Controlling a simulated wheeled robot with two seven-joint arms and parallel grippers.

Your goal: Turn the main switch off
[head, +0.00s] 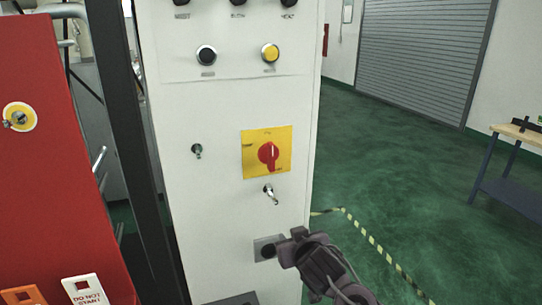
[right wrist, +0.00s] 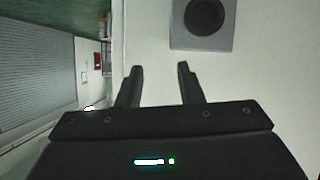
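The main switch (head: 268,154) is a red rotary knob on a yellow square plate on the front of a white cabinet (head: 225,215). Its white mark points up. My right gripper (head: 285,245) is below the switch, close to the cabinet front, by a grey square fitting with a dark round centre (head: 265,248). In the right wrist view its two fingers (right wrist: 158,75) are apart with nothing between them, and the grey fitting (right wrist: 203,20) shows ahead of them. My left gripper is not in view.
A metal key or handle (head: 269,193) sticks out just below the switch plate, and a smaller one (head: 196,151) to the left. A black button (head: 206,55) and a yellow button (head: 270,53) are above. A red panel (head: 60,170) with tags stands left.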

